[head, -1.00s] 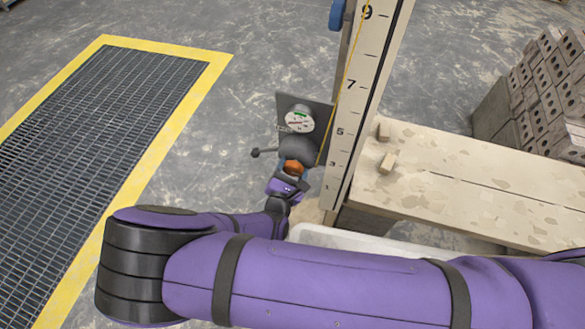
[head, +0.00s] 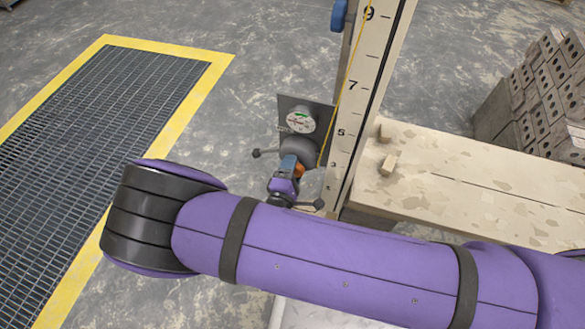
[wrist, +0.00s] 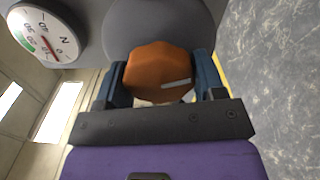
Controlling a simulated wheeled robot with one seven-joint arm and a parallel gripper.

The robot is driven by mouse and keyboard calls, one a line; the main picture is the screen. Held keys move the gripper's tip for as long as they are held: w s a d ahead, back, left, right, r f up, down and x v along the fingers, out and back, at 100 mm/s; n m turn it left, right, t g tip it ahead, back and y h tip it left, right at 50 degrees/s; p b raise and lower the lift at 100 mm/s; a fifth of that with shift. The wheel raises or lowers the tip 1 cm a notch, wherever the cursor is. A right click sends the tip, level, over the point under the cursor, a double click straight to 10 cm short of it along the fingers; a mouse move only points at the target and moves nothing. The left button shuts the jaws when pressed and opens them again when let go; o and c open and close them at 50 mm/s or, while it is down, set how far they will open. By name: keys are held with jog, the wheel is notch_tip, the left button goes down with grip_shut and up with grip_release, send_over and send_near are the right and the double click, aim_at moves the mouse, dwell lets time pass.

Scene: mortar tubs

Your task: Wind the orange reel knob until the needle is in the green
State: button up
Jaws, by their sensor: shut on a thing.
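The orange reel knob (wrist: 158,70) sits between the two blue fingers of my gripper (wrist: 160,82) in the wrist view, and they are shut on it. A pale mark shows on the knob's face. In the head view, my gripper (head: 290,168) covers much of the knob (head: 299,171), below a grey round reel (head: 298,149). The white dial (head: 301,120) sits above the reel. It also shows at the upper left of the wrist view (wrist: 40,32), where its red needle appears outside the green band; the exact reading is small.
A tall numbered post (head: 350,110) with a yellow cord stands right of the reel. Dark ball-ended handles (head: 257,153) stick out nearby. A wooden bench (head: 460,185) and stacked bricks (head: 545,95) are at right. A yellow-edged floor grate (head: 120,120) lies left.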

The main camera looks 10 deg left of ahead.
jog(key=m, duration=0.4)
jog(key=shift+m, duration=0.3)
jog(key=shift+r+m, duration=0.1)
jog(key=shift+m, duration=1.5)
jog(key=o, duration=0.9)
jog(key=shift+o, duration=0.2)
jog(key=s, duration=1.1)
jog(key=shift+a, duration=0.4)
jog(key=shift+w, duration=0.1)
